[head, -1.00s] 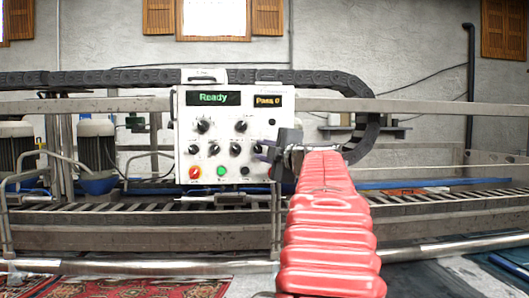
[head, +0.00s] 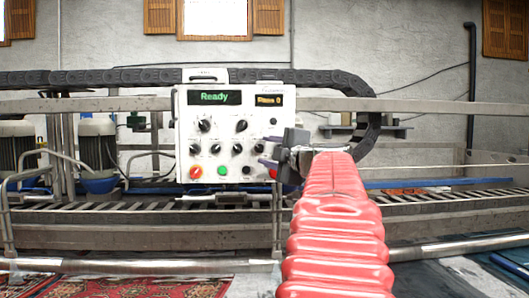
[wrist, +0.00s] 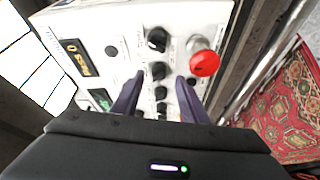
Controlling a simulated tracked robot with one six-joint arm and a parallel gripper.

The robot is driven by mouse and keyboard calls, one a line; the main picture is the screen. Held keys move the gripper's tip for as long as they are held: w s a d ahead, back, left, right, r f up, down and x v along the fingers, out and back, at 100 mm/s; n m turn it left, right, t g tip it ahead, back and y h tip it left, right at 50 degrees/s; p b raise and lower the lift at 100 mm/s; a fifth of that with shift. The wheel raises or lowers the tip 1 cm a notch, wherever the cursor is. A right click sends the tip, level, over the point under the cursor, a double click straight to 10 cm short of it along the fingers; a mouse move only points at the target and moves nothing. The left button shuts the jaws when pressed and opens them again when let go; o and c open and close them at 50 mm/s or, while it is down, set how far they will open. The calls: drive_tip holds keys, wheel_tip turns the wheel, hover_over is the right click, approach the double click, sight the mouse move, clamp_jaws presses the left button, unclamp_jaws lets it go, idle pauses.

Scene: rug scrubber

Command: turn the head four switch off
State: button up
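The white control box (head: 228,108) stands at the middle of the head view with a row of four small black knobs below two larger ones. The rightmost small knob (head: 258,148) is just left of my gripper (head: 265,155); in the wrist view this end knob (wrist: 157,39) is uppermost. The wrist view shows the two purple fingers of my gripper (wrist: 160,76) apart, with nothing held. The neighbouring knob (wrist: 158,70) appears between the fingertips there. I cannot tell whether a finger touches any knob. The switch labels are too small to read.
A red mushroom button (wrist: 205,63) sticks out close to the fingers. A red button (head: 195,172) and a green button (head: 222,170) sit at the box's lower edge. The display (head: 214,97) reads "Ready". A metal rail (head: 140,266) runs in front, and patterned rugs (head: 140,288) lie below.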

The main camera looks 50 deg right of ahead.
drive_tip(key=v, duration=1.1)
